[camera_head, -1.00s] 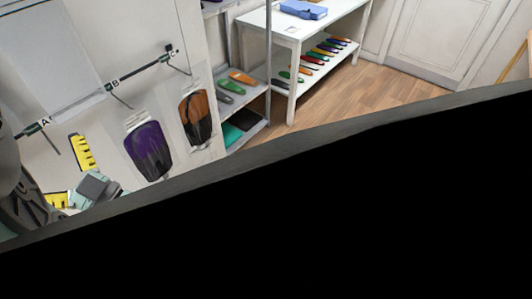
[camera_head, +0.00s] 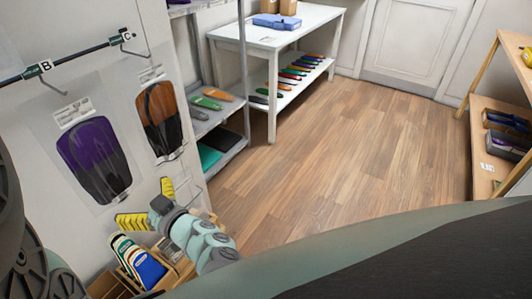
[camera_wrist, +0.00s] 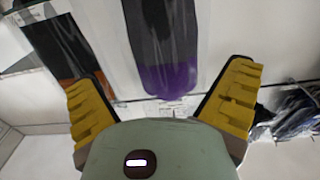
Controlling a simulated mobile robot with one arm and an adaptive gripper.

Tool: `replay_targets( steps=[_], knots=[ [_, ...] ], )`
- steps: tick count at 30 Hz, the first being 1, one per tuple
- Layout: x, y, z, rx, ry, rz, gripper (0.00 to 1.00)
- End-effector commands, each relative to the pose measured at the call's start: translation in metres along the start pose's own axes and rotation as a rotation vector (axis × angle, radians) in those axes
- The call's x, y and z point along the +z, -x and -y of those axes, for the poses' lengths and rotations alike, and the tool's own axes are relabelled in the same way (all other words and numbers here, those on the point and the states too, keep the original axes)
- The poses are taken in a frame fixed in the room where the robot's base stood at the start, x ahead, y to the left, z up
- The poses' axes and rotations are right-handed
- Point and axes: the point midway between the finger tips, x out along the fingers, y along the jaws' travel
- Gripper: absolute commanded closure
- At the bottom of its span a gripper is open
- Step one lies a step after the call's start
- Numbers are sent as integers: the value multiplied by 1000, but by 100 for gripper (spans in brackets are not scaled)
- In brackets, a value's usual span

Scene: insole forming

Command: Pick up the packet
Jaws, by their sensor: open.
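Two clear insole packets are at the white wall panel. The purple-and-black packet (camera_head: 95,160) is below the hook marked B. The orange-and-black packet (camera_head: 160,118) is to its right, below hook C. My gripper (camera_head: 150,203) is open and empty, below and to the right of the purple packet in the head view. In the wrist view, the purple-and-black packet (camera_wrist: 170,50) shows between and beyond the two yellow fingers of my gripper (camera_wrist: 162,84). The orange-and-black packet (camera_wrist: 58,45) is at the left there. Whether the fingers touch a packet cannot be told.
A grey shelf unit (camera_head: 215,138) with insoles stands right of the panel. A white table (camera_head: 290,35) is behind it. Boxes with insoles (camera_head: 140,265) are below my gripper. A wooden shelf (camera_head: 485,140) is at the right. The floor (camera_head: 320,155) between is clear.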

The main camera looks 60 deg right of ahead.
Motion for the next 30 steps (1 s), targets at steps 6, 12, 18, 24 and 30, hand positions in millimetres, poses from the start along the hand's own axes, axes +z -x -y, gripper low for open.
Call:
replay_targets(
  steps=[6,12,18,24,30],
  knots=[
    [-3,-44,0,-2,1,-5,0],
    [-3,-73,0,-3,3,-5,0],
    [-1,-84,2,-4,-1,-1,0],
    [-3,-98,1,-4,2,-6,0],
    [0,-121,1,-3,2,-6,0]
  ],
)
